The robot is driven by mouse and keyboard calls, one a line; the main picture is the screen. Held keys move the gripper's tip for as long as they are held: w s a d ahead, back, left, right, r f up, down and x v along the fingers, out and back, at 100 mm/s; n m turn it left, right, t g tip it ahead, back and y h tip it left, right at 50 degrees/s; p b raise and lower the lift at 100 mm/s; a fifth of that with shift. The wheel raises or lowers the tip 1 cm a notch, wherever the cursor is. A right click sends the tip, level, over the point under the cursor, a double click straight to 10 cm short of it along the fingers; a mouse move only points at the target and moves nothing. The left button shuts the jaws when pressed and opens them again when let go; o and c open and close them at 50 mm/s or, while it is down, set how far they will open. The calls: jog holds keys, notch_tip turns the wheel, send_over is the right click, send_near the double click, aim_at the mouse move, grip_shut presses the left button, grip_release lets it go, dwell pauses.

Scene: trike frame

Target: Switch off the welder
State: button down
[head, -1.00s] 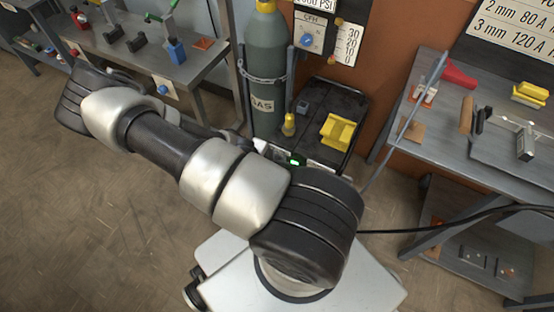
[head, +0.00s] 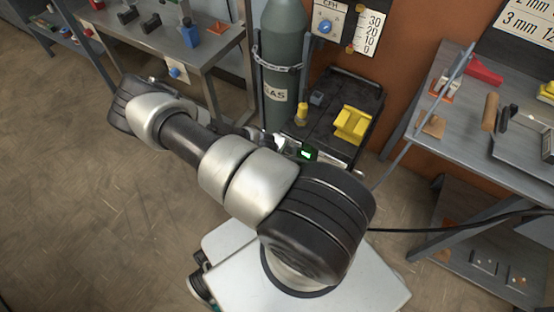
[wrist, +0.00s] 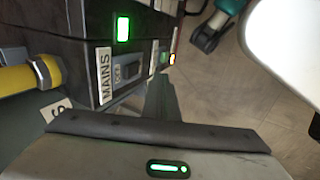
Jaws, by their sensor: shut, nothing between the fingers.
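The welder (head: 325,165) is a dark box at the back middle of the head view, with a lit green display. In the wrist view the welder (wrist: 75,55) fills the upper left, its green display (wrist: 123,28) lit. A white MAINS label (wrist: 104,75) sits beside a dark mains switch (wrist: 128,70); its position is hard to read. My gripper (wrist: 158,88) is shut and empty, its dark fingers close below and right of the switch. I cannot tell whether they touch the panel. In the head view my arm hides most of the gripper.
A grey gas cylinder (head: 285,55) stands left of the welder. A yellow part (head: 352,124) lies on the black top. Benches stand at the left (head: 205,50) and right (head: 460,125). A black cable runs to the right. The floor at left is clear.

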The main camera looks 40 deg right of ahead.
aim_at(288, 150)
jog(key=d, duration=0.1)
jog(key=w+d, duration=0.1)
jog(key=d, duration=0.2)
jog(key=shift+w+f+b, duration=0.2)
jog(key=shift+w+b, duration=0.15)
jog(key=shift+b, duration=0.05)
jog(key=shift+d+r, duration=0.1)
jog(key=shift+r+p, duration=0.1)
jog(key=shift+p, duration=0.35)
jog(key=shift+w+d+r+y+p, duration=0.15)
jog(key=shift+d+y+p, duration=0.35)
jog(key=shift+p, duration=0.3)
jog(key=shift+a+f+b, duration=0.1)
jog(key=shift+f+b, duration=0.25)
jog(key=shift+r, duration=0.2)
